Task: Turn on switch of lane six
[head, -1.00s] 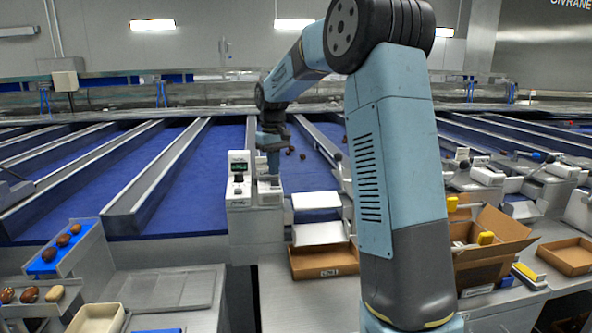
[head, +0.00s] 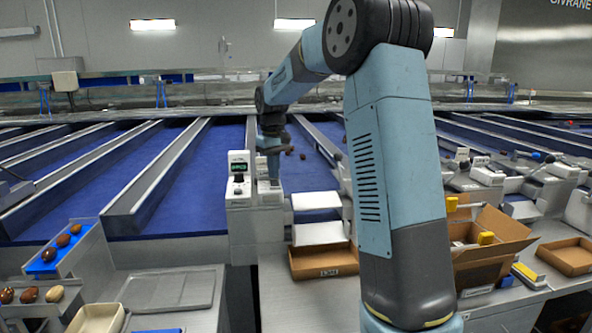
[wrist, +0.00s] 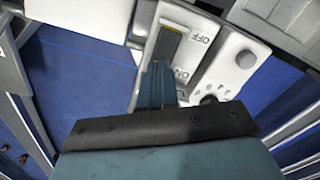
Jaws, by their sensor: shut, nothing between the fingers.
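The switch panel (head: 240,190) stands at the front end of a blue lane, with a small green-lit display (head: 239,169). My gripper's shut, empty fingertips (wrist: 158,72) are at the ON end of the rocker. I cannot tell whether they touch it. I see no lane number I can read.
A round knob (wrist: 246,59) and a dark dial (wrist: 208,100) sit right of the switch. An open cardboard box (head: 490,232) and a shallow carton (head: 325,262) stand on the bench. A tray of dates (head: 62,250) is at left. Metal dividers separate the blue lanes.

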